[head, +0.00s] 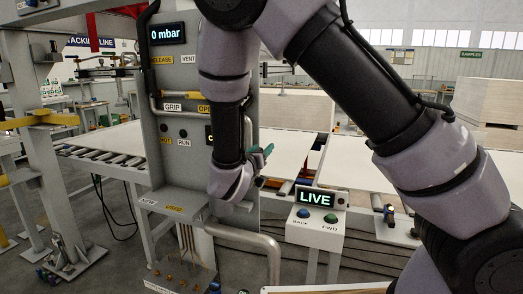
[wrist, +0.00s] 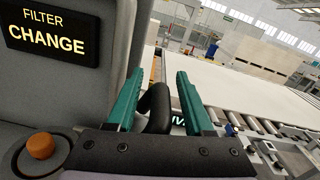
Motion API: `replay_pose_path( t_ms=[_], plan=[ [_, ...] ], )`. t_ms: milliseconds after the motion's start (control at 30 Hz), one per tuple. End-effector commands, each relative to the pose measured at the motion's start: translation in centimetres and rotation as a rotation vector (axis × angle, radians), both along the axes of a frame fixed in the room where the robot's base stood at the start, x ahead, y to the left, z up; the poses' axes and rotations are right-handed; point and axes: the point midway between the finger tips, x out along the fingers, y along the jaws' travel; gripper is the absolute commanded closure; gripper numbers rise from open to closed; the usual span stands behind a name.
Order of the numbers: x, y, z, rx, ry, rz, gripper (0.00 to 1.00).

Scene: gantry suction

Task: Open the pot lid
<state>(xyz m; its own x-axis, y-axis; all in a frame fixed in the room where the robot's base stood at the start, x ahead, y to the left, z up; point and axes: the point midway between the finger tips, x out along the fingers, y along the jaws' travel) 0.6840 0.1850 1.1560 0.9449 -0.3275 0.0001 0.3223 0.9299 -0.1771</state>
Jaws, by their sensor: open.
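My gripper (wrist: 160,76) is open, with its two teal fingers apart in the wrist view. A thick black curved bar (wrist: 157,103), like a handle, shows between the fingers; I cannot tell whether they touch it. Whether it belongs to the pot lid is unclear, and no pot or lid can be clearly made out. An orange knob (wrist: 41,146) sits at lower left. In the head view my gripper (head: 264,153) is at the right side of the grey panel (head: 185,85), mostly hidden behind my wrist.
A display reading FILTER CHANGE (wrist: 51,32) is close on the left. A LIVE box (head: 315,203) with two buttons stands right of the panel. A grey pipe (head: 262,240) bends below my wrist. White sheets (head: 300,146) lie on rollers behind.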

Motion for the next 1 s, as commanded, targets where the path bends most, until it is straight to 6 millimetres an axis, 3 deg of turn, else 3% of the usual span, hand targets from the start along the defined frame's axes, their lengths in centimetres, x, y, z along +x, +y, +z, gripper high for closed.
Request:
replay_pose_path(
  t_ms=[33, 167, 1000],
  plan=[
    [-0.01, 0.0, 0.0, 0.0, 0.0, 0.0, 0.52],
    [-0.03, -0.03, -0.01, 0.0, 0.0, -0.001, 1.0],
    [-0.12, -0.43, -0.11, -0.005, 0.002, -0.009, 1.0]
  ],
)
